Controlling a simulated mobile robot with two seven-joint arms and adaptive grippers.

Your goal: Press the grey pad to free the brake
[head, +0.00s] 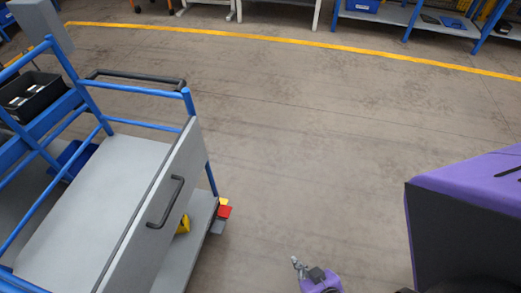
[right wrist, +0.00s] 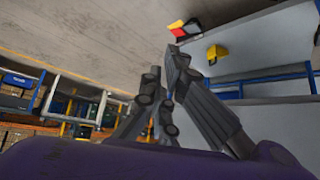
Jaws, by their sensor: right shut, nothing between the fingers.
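The grey pad (head: 217,227) is a small flat piece low at the near right corner of the blue-framed cart (head: 122,190). A red pad (head: 225,211) and a yellow pad (head: 224,201) sit beside it. In the right wrist view the red pad (right wrist: 179,33) and yellow pad (right wrist: 176,25) show beyond the fingers, with a dark grey piece (right wrist: 193,25) beside them. My right gripper (head: 297,263) is shut and empty, to the right of the pads and apart from them. Its fingers (right wrist: 166,75) also fill the middle of the wrist view. My left gripper is out of sight.
The cart has a grey panel with a black handle (head: 166,202) and a lower shelf with a yellow object (head: 183,224). A black bin (head: 30,96) stands at the left. Open floor (head: 320,150) lies right of the cart, up to a yellow line (head: 300,42); benches stand beyond.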

